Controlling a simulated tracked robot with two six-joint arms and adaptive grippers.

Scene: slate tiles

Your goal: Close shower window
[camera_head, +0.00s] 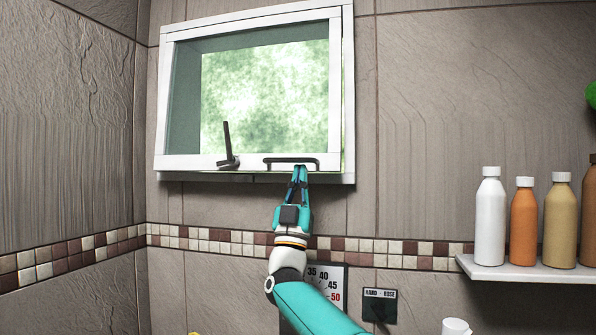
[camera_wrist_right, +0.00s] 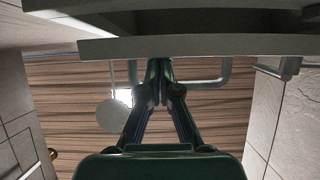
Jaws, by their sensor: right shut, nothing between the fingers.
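The shower window has a white sash (camera_head: 188,161) with a frosted green pane (camera_head: 263,95), set in a white outer frame (camera_head: 348,100). The sash stands tilted out of the frame, and a thin bright gap shows along its right side. A dark bar handle (camera_head: 278,160) is on the bottom rail, with a dark upright lever (camera_head: 228,150) left of it. My right gripper (camera_head: 300,168) is shut and empty at the right part of the bar handle. In the right wrist view the fingertips (camera_wrist_right: 157,66) overlap the handle (camera_wrist_right: 208,81); contact cannot be told. My left gripper is out of view.
A white shelf (camera_head: 525,270) with several bottles stands at the right. A dial plate (camera_head: 329,282) and a small black panel (camera_head: 380,305) are on the wall below the window. The wall beside the window is bare.

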